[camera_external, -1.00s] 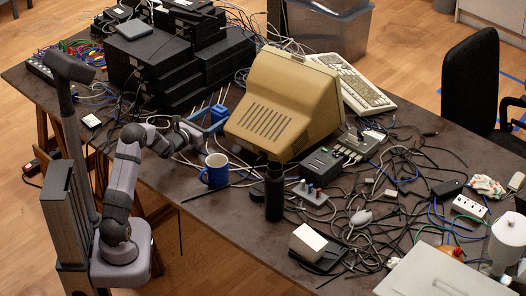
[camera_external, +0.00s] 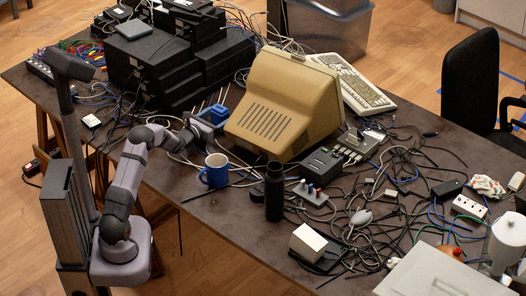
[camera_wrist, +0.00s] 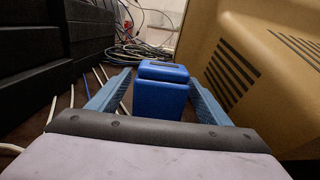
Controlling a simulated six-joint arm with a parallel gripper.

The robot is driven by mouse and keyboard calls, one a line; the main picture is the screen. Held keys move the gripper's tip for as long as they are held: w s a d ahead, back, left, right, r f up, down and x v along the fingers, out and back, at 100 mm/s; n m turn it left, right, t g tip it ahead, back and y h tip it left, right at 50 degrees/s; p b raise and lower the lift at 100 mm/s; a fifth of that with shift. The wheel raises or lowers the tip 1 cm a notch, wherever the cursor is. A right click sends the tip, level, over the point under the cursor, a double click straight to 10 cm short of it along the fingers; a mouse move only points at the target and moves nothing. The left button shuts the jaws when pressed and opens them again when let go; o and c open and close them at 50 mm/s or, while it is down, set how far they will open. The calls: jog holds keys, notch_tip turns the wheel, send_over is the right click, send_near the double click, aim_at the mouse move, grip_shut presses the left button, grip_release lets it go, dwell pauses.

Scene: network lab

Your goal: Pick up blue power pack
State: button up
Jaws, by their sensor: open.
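The blue power pack (camera_wrist: 160,98) stands upright on the table in the middle of the wrist view, between the two blue-grey fingers of my gripper (camera_wrist: 158,92). The fingers are apart, with a gap on each side of the pack. In the external view the blue power pack (camera_external: 213,112) shows at the end of my arm, just left of the beige monitor (camera_external: 287,104). My gripper (camera_external: 211,118) is there, its fingers partly hidden and small.
The beige monitor stands close on the right of my gripper. Stacked black boxes (camera_wrist: 32,62) stand on the left, with loose cables (camera_wrist: 135,52) behind. A blue mug (camera_external: 215,170) and a black bottle (camera_external: 274,191) stand in front on the table.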

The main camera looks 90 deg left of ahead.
jog(key=shift+x, duration=1.15)
jog(key=shift+c, duration=0.4)
jog(key=shift+r, duration=0.1)
jog(key=c, duration=1.4)
jog(key=shift+o, duration=0.2)
jog(key=shift+r, duration=0.1)
notch_tip(320, 180, up, 28)
jog(key=p, duration=0.5)
